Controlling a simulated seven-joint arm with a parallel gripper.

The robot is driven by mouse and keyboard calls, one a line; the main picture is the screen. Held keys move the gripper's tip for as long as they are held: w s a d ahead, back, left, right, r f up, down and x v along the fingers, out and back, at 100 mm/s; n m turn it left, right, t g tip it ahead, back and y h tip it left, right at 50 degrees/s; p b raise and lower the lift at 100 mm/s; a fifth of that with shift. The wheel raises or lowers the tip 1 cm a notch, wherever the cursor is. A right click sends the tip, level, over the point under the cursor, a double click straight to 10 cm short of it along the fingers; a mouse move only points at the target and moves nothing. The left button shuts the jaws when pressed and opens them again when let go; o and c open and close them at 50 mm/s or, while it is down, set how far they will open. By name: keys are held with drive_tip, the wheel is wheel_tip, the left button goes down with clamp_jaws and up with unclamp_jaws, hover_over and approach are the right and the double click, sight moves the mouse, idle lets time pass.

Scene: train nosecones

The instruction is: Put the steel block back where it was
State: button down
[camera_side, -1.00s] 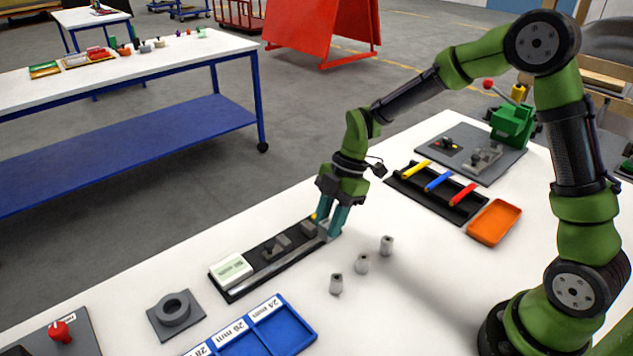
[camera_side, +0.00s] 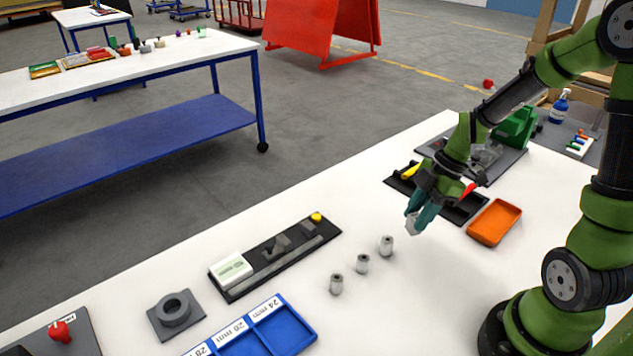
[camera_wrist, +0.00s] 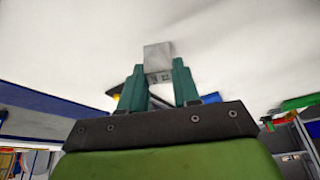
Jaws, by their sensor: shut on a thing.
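The steel block (camera_side: 411,226) is a small grey block held between the teal fingertips of my gripper (camera_side: 418,214). In the wrist view the block (camera_wrist: 157,56) sticks out past the two fingers, with small dark markings on its lower part. My gripper is shut on it and tilted, above the white table. The black gauge fixture (camera_side: 275,262), with a white-green display and a yellow button (camera_side: 316,217), lies to the left, clear of the gripper.
A black tray (camera_side: 465,210) with coloured tools and an orange tray (camera_side: 494,222) lie on the right. A blue labelled bin (camera_side: 283,329) and a grey ring on a plate (camera_side: 175,309) are at front left.

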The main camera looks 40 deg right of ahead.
drive_tip(key=w, duration=0.5)
drive_tip(key=w+d+f, duration=0.1)
drive_tip(key=w, duration=0.4)
drive_tip(key=w+d, duration=0.1)
drive_tip(key=w, duration=0.4)
drive_tip(key=shift+w+d+f, duration=0.1)
drive_tip(key=shift+d+f, duration=0.15)
drive_tip(key=shift+f, duration=1.7)
drive_tip(key=shift+f, duration=0.15)
drive_tip(key=c, duration=0.8)
unclamp_jaws()
